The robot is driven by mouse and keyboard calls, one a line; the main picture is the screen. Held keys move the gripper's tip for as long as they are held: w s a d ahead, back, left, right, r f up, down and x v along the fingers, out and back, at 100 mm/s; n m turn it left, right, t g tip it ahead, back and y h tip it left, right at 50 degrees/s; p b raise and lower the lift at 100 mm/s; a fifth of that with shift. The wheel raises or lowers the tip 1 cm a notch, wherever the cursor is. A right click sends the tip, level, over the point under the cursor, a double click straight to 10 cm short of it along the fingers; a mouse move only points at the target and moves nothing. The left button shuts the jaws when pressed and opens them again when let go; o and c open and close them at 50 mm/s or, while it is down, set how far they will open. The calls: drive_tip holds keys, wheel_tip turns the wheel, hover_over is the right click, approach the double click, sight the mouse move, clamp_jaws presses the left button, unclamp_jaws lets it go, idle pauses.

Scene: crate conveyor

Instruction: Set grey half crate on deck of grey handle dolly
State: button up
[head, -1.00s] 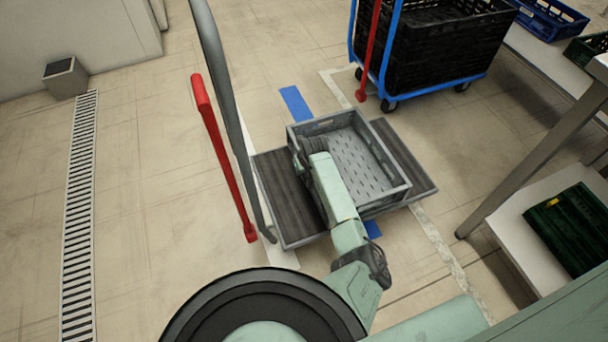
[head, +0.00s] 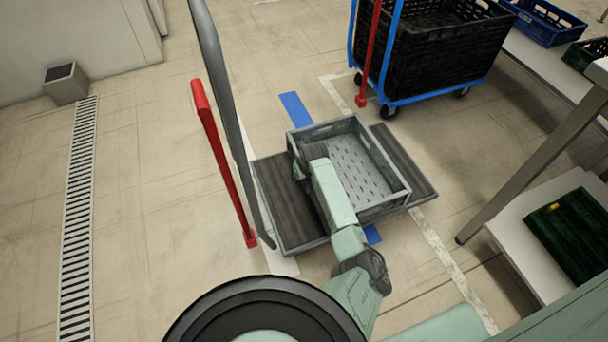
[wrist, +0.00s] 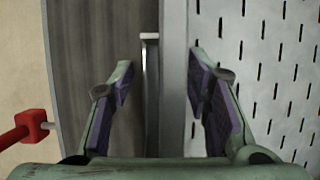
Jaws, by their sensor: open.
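The grey half crate (head: 385,207) rests on the ribbed deck of the grey handle dolly (head: 288,210) in the head view, with deck showing on both its left and right sides. The crate looks level and empty, with a slotted floor. My gripper is at the crate's left wall in the head view, its fingers mostly hidden by my arm. In the wrist view my gripper (wrist: 160,90) is open, its fingers on either side of the crate's wall (wrist: 174,60), with no visible contact. The slotted crate floor (wrist: 262,50) lies to the right and the deck (wrist: 100,50) to the left.
A red bar (head: 222,160) stands beside the dolly's grey handle (head: 225,90). A blue-framed trolley with a black crate (head: 440,50) stands behind. A bench with a green crate (head: 575,230) is at the right. Open floor lies left, towards a drain grate (head: 78,220).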

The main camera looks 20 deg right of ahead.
drive_tip(key=p+v, duration=0.2)
drive_tip(key=v, duration=1)
drive_tip(key=shift+r, duration=0.15)
